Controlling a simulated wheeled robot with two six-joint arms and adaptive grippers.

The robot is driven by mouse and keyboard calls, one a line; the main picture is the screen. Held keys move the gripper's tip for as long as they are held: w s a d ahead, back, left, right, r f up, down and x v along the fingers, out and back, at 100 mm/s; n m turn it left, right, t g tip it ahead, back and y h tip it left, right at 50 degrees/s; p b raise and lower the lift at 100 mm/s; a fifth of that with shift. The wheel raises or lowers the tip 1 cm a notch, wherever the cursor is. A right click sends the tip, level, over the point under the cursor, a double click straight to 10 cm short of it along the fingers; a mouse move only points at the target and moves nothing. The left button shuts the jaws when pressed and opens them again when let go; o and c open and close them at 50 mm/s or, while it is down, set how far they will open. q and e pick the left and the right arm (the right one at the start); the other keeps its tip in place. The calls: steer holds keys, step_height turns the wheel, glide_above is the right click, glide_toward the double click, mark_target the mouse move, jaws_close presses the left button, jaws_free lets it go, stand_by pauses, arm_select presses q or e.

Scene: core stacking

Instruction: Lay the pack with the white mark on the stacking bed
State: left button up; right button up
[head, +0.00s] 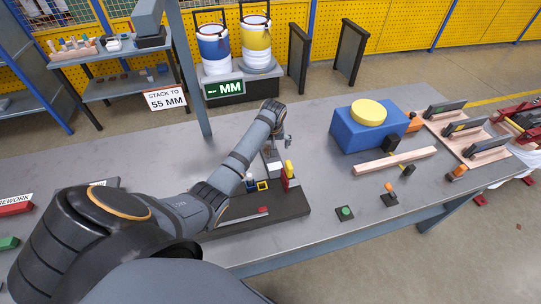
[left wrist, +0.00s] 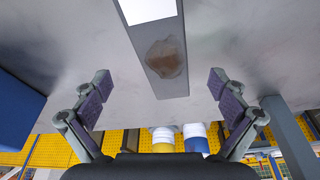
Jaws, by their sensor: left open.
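A flat grey pack with a white mark (head: 274,168) lies on the table just behind the dark stacking bed (head: 290,207). In the left wrist view, the grey pack (left wrist: 168,82) runs between my fingers, with its white mark (left wrist: 148,10) at the top and a brown patch on its face. My left gripper (head: 287,142) is over the pack's far part, open, with both fingers apart from it. Yellow and red uprights (head: 288,176) stand at the bed's back edge. My left arm hides the bed's left part. My right gripper is not in view.
A blue block with a yellow disc (head: 368,113) stands to the right, with a wooden bar (head: 395,163) before it. Dark packs stand in wooden racks (head: 462,135) at far right. A small base with a green button (head: 345,213) lies right of the bed.

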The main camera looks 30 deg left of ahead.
arm_select(q)
steer(key=x, duration=0.5)
steer(key=shift+s+f+p, duration=0.1)
steer(key=shift+p, duration=0.25)
steer(key=shift+s, duration=0.1)
steer(key=c, duration=1.8)
steer(key=shift+c, duration=0.8)
